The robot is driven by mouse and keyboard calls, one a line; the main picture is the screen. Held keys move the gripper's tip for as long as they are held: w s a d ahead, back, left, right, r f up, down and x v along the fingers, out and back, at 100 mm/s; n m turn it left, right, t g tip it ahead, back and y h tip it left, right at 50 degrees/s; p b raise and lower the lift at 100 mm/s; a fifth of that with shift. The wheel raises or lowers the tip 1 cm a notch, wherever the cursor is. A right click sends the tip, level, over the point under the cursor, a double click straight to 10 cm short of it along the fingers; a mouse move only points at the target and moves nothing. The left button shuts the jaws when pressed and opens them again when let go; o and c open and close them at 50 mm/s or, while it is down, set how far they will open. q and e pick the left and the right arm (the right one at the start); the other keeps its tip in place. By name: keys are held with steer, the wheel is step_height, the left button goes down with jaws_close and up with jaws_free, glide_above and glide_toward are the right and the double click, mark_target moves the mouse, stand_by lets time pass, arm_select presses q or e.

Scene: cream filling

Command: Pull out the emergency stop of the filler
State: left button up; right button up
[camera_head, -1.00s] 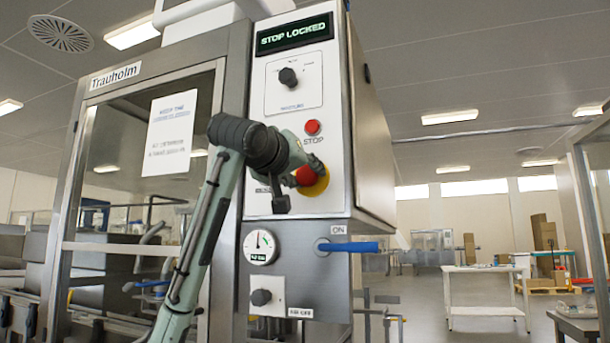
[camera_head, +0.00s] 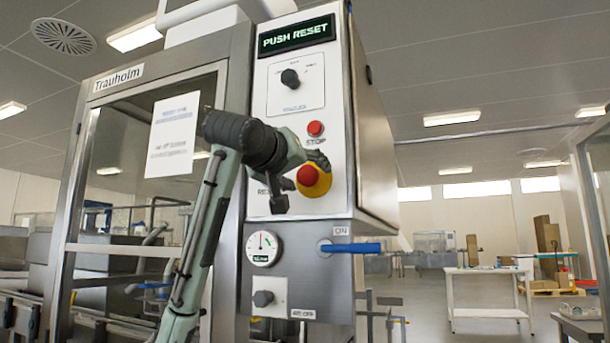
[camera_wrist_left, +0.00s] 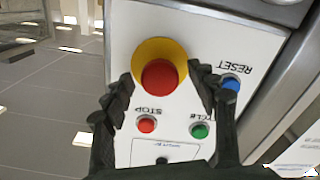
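The emergency stop (camera_head: 309,177) is a red mushroom button on a yellow round plate, low on the filler's white control panel. It also shows in the left wrist view (camera_wrist_left: 160,77). The filler's display (camera_head: 297,36) reads "PUSH RESET". My left gripper (camera_head: 298,182) is just left of and in front of the button, with its fingers spread. In the left wrist view, the fingers stand apart on either side of the red cap, with visible gaps and nothing held. My right gripper is in neither view.
A red STOP button (camera_head: 315,129) and a selector knob (camera_head: 290,78) sit above. The wrist view shows a blue RESET button (camera_wrist_left: 231,83) and a green button (camera_wrist_left: 199,130) near the fingers. A blue-handled valve (camera_head: 349,248) and a gauge (camera_head: 262,248) lie below.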

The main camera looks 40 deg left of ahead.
arm_select(q)
steer(key=shift+s, duration=0.1)
steer(key=v, duration=1.1)
steer(key=shift+s+d, duration=0.2)
steer(key=shift+s, duration=0.2)
